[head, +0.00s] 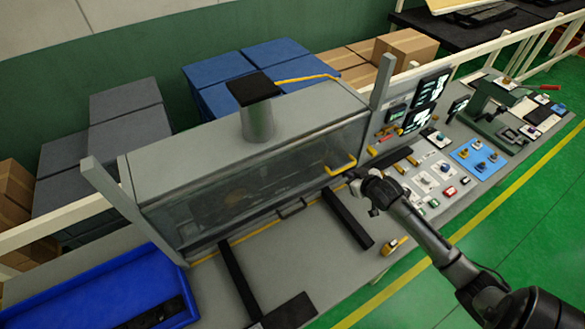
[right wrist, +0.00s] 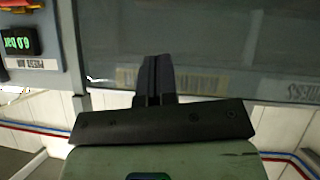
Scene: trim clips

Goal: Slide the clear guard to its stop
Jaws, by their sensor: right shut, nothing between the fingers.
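The clear guard (head: 235,190) is a see-through panel across the front of the long grey housing (head: 240,135). A yellow handle (head: 343,168) sits at the panel's right end, and a dark handle (head: 293,209) shows along its lower edge. My right gripper (head: 354,176) is at the right end of the guard, close to the yellow handle; I cannot tell whether they touch. In the right wrist view its dark fingers (right wrist: 157,78) are closed together and empty, in front of a grey pane (right wrist: 190,40). My left gripper is not in view.
Two dark bars (head: 348,217) (head: 237,278) lie across the bench in front of the housing. A blue tray (head: 95,290) is at the lower left. A control panel (head: 440,165) with buttons and screens is to the right. Upright grey posts (head: 383,80) flank the housing.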

